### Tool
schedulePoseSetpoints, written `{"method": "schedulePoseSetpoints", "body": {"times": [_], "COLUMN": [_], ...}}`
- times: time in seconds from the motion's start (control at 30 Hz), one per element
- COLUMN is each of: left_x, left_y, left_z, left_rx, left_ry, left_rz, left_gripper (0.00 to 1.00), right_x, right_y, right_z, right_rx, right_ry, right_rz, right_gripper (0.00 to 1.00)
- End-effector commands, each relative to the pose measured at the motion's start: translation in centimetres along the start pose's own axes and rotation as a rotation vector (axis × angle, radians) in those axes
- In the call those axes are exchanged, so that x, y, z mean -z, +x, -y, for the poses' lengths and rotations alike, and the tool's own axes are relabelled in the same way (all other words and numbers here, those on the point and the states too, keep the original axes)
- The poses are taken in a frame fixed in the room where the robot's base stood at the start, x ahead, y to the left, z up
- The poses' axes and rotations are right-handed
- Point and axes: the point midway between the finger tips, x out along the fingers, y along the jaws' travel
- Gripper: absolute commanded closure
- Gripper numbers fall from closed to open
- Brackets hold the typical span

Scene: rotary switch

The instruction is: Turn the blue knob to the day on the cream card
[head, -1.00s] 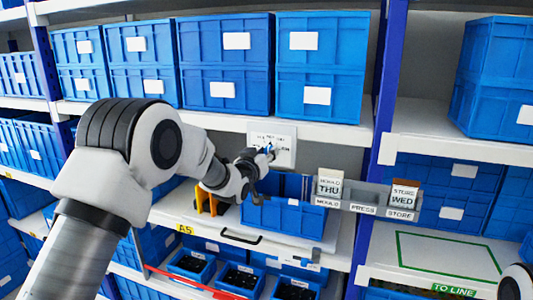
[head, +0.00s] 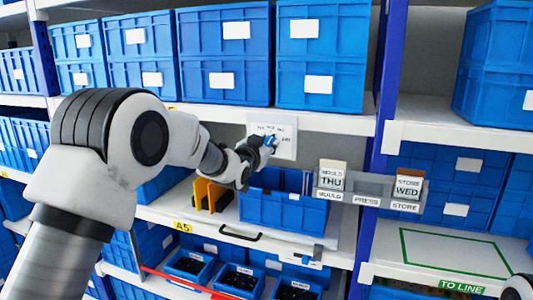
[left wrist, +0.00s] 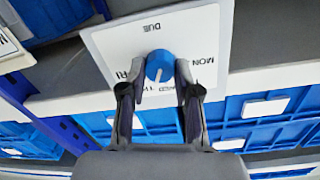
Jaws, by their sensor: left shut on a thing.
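The blue knob (left wrist: 159,66) sits on a white dial plate (left wrist: 112,40); in the head view the knob (head: 269,140) is partly covered by my left gripper (head: 264,147). In the left wrist view, where the plate appears upside down, my left gripper (left wrist: 160,82) has its fingers closed on both sides of the knob. The knob's white pointer points down the picture, towards partly hidden day labels. DUE, MON and FRI are readable. A cream-topped card (head: 332,176) reads MOULD THU. An orange-topped card (head: 408,185) reads STORE WED. My right gripper is out of view.
The cards stand in a grey rack with a PRESS slot (head: 366,200) between them. A blue bin (head: 285,211) is just below the plate, with orange dividers (head: 205,192) to its left. Blue crates (head: 228,87) fill the shelf above.

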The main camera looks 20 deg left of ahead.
Motion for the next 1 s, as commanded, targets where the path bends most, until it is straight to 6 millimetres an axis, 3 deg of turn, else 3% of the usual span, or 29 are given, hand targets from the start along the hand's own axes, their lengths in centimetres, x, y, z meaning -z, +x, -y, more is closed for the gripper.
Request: {"method": "schedulePoseSetpoints", "body": {"times": [0.03,0.3,0.9,0.93,1.0], "left_x": [-0.3,-0.2,0.1,0.1,0.1], "left_y": [0.0,0.0,0.0,0.0,0.0], "left_z": [-0.1,-0.1,0.0,0.0,-0.1], "left_rx": [0.001,0.002,0.003,0.003,0.003], "left_ry": [0.033,0.18,0.235,0.235,0.235], "left_rz": [-0.001,0.008,0.011,0.011,0.011], "left_gripper": [1.0,1.0,1.0,0.65,0.43], "right_x": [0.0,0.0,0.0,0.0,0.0], "right_y": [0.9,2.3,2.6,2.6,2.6], "right_z": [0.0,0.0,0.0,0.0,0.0], "right_rx": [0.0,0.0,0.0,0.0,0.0], "right_ry": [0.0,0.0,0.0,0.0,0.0], "right_rz": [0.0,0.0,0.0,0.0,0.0], "right_gripper": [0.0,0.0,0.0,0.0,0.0]}}
